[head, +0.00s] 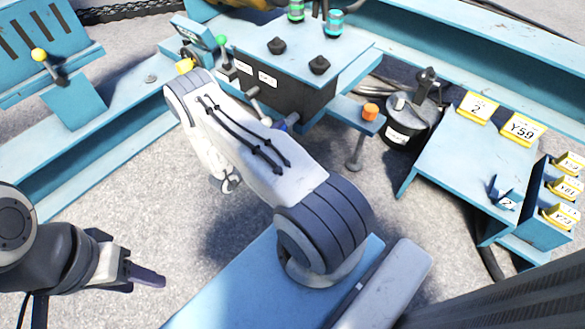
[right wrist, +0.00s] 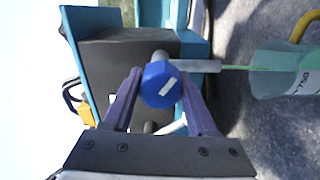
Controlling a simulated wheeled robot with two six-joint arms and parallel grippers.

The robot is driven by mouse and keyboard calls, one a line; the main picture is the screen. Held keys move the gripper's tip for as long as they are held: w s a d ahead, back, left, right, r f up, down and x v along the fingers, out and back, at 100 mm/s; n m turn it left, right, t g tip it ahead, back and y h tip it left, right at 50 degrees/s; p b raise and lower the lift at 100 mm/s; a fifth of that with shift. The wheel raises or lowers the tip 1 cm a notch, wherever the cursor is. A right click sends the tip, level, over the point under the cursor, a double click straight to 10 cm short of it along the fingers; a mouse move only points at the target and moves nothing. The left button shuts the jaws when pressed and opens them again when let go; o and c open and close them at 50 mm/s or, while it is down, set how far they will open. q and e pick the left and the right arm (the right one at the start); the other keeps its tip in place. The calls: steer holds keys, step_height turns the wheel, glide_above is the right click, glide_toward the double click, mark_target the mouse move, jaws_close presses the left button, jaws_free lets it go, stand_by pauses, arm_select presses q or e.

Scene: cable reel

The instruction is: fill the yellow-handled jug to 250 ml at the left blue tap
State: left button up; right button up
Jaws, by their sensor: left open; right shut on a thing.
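In the right wrist view my right gripper (right wrist: 161,78) is shut on a blue tap knob (right wrist: 160,86), one finger on each side. A grey spout (right wrist: 195,66) beside the knob lets out a thin greenish stream (right wrist: 235,68), which runs to the mouth of the jug (right wrist: 280,76). The jug is pale green with a white label and a yellow handle (right wrist: 305,24), partly cut off by the picture edge. Its liquid level cannot be read. In the head view I cannot make out the jug; my right arm covers much there. My left gripper (head: 148,276) is open and empty at the lower left.
The black-fronted tap box (head: 275,88) stands at the back centre. A black pot (head: 405,122) is on the floor to its right. A blue table (head: 455,155) with yellow-framed labels (head: 478,107) stands at the right. Floor around my left gripper is clear.

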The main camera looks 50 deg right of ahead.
steer(key=shift+w+a+f, duration=0.1)
steer(key=m, duration=0.4)
steer(key=shift+p, duration=0.35)
steer(key=m, duration=0.5)
steer(key=shift+m+p, duration=0.4)
steer(key=o, duration=0.8)
steer(key=shift+m, duration=0.5)
steer(key=o, duration=0.5)
steer(key=shift+o, duration=0.8)
steer(key=shift+s+a, duration=0.15)
steer(key=shift+a, duration=1.35)
steer(key=shift+s+a, duration=0.15)
steer(key=shift+a, duration=1.3)
